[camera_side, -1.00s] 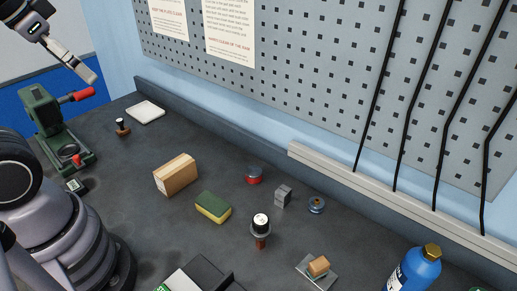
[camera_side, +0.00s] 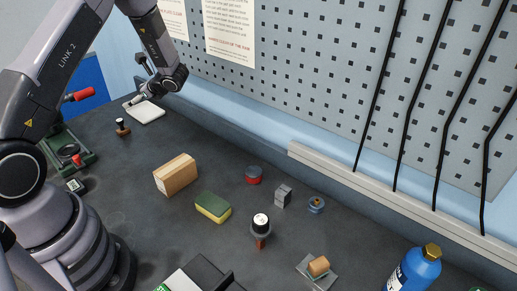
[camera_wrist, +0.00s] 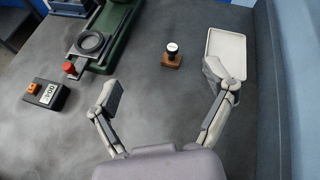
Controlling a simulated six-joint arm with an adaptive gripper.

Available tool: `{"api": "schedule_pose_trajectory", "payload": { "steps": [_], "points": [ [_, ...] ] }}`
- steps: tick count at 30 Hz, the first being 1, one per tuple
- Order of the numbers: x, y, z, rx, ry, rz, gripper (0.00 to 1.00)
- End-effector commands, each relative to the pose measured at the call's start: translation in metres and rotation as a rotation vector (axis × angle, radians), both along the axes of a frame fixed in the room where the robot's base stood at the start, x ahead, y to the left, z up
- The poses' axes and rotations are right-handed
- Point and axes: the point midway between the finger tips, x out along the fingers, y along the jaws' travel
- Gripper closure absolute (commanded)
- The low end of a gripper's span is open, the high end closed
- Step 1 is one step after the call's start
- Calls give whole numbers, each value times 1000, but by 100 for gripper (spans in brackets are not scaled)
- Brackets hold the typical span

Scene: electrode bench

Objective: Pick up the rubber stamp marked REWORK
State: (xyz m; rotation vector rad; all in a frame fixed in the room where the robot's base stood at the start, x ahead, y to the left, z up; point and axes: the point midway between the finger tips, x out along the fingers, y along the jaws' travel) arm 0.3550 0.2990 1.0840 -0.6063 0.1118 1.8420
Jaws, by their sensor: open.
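A small stamp (camera_wrist: 172,58) with a brown wooden base and a dark, white-capped handle stands upright at the far left of the bench. It also shows in the side view (camera_side: 122,128). Its marking is too small to read. A larger handled piece (camera_side: 260,228), with a white-topped black cap and a brown lower part, stands at the front middle; I cannot read its top either. My gripper (camera_wrist: 164,80) is open and empty, high above the bench. In the wrist view the stamp shows beyond the fingertips, between them and nearer the right finger.
A white tray (camera_wrist: 226,52) lies right of the stamp, partly behind the right finger. A green press (camera_wrist: 112,30) and a small counter box (camera_wrist: 46,94) are to the left. A cardboard box (camera_side: 175,174) and sponge (camera_side: 212,207) lie mid-bench. The back wall edge runs close behind the tray.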

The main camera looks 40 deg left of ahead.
Motion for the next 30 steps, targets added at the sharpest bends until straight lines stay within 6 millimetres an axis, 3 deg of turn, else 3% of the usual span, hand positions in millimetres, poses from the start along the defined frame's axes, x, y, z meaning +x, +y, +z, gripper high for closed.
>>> {"api": "schedule_pose_trajectory", "payload": {
  "steps": [1,3,6,9,14,24,30],
  "points": [
    [1,11,-30,8,74,-45,17],
    [2,21,-62,17,150,-112,17],
    [2,30,-98,24,229,-186,17],
    [1,35,-119,26,272,-231,17],
    [-1,47,-133,25,291,-251,17],
    [-9,105,-157,26,289,-250,17],
    [-11,118,-162,26,290,-251,17]
  ]
}}
